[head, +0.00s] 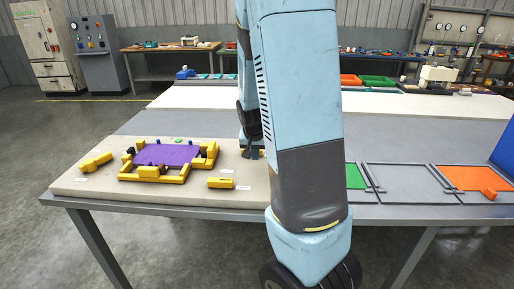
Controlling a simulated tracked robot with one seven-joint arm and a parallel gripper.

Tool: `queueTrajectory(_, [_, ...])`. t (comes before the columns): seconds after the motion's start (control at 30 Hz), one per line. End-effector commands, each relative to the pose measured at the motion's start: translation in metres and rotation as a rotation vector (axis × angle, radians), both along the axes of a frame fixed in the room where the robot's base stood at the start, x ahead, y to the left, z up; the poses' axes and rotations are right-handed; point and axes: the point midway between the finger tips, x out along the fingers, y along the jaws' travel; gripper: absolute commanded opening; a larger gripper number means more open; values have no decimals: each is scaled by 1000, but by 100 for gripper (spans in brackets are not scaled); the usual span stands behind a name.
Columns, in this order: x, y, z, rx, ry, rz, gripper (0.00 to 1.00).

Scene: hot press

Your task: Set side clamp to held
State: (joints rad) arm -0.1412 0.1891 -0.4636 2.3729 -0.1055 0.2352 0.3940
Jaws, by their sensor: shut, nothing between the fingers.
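A fixture with yellow blocks (128,177) and a purple sheet (165,154) in its middle stands on a beige board (110,198). A yellow piece (96,162) lies left of the fixture, at an angle. Another yellow block (220,183) lies at its front right. Small white labels are by them, too small to read, so I cannot tell which piece is the side clamp. My gripper (251,151) points down at the board's right side, right of the fixture and apart from it. It is shut and empty. My blue arm hides part of it and the board's right end.
Green (355,177), grey (401,183) and orange (462,178) framed panels lie on the table to the right. A blue wall (504,152) stands at the far right. The grey tabletop (180,122) behind the board is clear.

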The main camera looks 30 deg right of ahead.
Motion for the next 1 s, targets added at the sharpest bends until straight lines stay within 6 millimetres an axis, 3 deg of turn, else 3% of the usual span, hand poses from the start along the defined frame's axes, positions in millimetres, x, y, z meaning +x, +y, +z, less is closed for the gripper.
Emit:
queueTrajectory(0.03, [1, -2, -7, 0, 4, -3, 0])
queueTrajectory(0.4, [31, -21, -5, 0, -1, -1, 0])
queueTrajectory(0.8, [35, -23, -5, 1, -1, 0, 0])
queueTrajectory(0.83, [34, -35, -5, 1, -1, -5, 0])
queueTrajectory(1.0, [38, -22, -5, 0, 0, 14, 0])
